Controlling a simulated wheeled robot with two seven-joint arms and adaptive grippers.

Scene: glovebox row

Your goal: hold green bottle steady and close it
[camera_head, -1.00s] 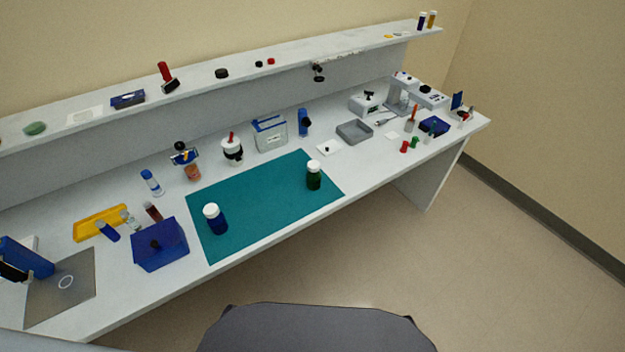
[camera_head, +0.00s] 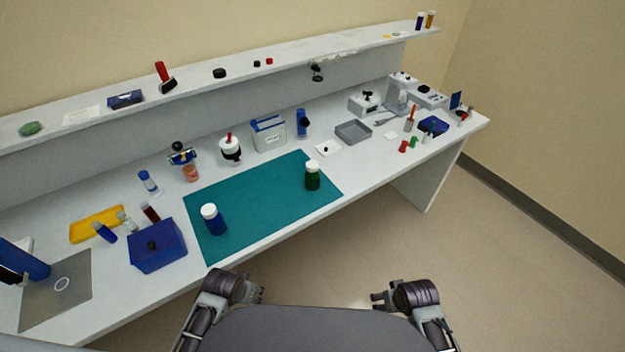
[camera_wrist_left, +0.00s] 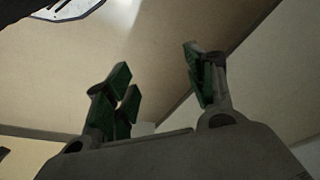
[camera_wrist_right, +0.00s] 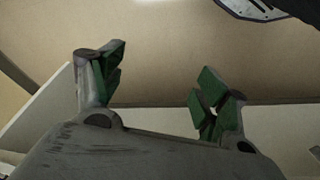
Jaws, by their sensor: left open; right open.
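The green bottle (camera_head: 312,180) stands upright on the right part of the teal mat (camera_head: 262,190), with a white cap on its top; how tight the cap sits cannot be told. My left gripper (camera_head: 258,291) is open and empty in front of the bench, below the mat's front edge. It also shows open in the left wrist view (camera_wrist_left: 160,88). My right gripper (camera_head: 377,300) is open and empty, further right over the floor. It shows open in the right wrist view (camera_wrist_right: 158,85). Both grippers are well apart from the bottle.
A blue bottle (camera_head: 214,222) with a white cap stands on the mat's left part. A blue box (camera_head: 160,250) is left of the mat. A white jar (camera_head: 230,152), a clear container (camera_head: 268,136) and a grey tray (camera_head: 353,132) stand behind. The mat's middle is clear.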

